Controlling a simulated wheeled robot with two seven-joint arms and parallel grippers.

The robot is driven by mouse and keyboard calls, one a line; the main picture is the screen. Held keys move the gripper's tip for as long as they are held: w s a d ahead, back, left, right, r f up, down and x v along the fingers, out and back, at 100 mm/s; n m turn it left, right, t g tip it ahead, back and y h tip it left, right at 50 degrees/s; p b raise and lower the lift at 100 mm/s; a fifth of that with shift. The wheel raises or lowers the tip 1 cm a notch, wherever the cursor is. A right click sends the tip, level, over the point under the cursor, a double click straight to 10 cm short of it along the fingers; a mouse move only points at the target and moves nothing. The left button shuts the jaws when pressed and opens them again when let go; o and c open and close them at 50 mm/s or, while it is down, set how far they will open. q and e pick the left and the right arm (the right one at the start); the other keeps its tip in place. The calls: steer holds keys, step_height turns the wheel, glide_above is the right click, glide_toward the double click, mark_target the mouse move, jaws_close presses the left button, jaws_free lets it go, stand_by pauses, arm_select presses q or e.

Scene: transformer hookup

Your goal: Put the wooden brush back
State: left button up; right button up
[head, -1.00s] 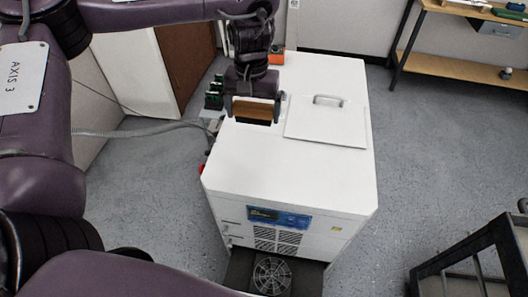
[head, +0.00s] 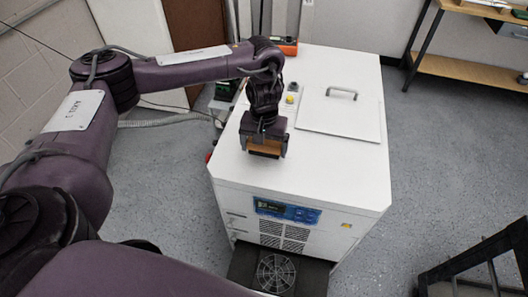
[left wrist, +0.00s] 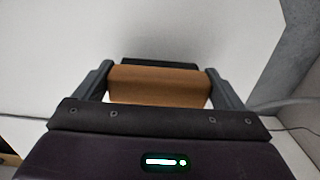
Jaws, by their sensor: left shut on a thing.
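The wooden brush (head: 266,147) is a brown block held between the two fingers of my left gripper (head: 265,150). It also shows in the left wrist view (left wrist: 160,84), with a dark strip along its far side. My left gripper (left wrist: 158,88) is shut on it from both ends. In the head view the brush is over the front left part of the white cabinet's top (head: 310,165). Whether it touches the top is hard to tell. My right gripper is not in view.
A lid with a handle (head: 340,112) lies on the cabinet top at the right. An orange device (head: 286,46) is at the back edge. A yellow button (head: 290,99) is behind the gripper. A bench (head: 465,68) stands back right; a dark cart (head: 475,270) is front right.

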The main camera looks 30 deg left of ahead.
arm_select(q)
step_height(320, 180, down, 2)
steer(key=shift+w+f, duration=0.1)
steer(key=o, duration=0.7)
steer(key=shift+o, duration=0.2)
step_height(320, 180, up, 12)
steer(key=p, duration=0.3)
steer(key=shift+d, duration=0.1)
